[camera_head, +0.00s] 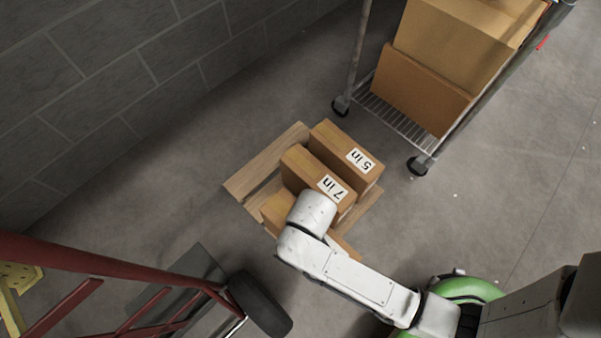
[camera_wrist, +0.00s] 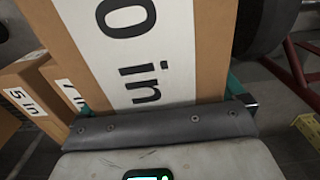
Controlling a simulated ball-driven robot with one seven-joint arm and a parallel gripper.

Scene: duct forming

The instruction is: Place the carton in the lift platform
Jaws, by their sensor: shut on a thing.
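A brown cardboard carton (camera_wrist: 205,50) with a large white label ending in "0 in" fills the middle of the wrist view. My gripper (camera_wrist: 160,112) is shut on it, with teal finger parts at its sides. In the head view a carton (camera_head: 274,212) shows partly under my arm at the pallet's near side; the fingers are hidden there. The lift seems to be the red-framed machine (camera_head: 95,262) with a black wheel at lower left. A flat dark grey plate (camera_head: 200,262) beside the wheel may be its platform, partly covered by the frame.
Cartons marked "7 in" (camera_head: 300,168) and "5 in" (camera_head: 335,138) stand on a wooden pallet (camera_head: 250,180). A wire cart (camera_head: 395,118) with larger boxes stands at upper right. A block wall (camera_head: 120,75) runs along the upper left. Concrete floor is clear between pallet and wall.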

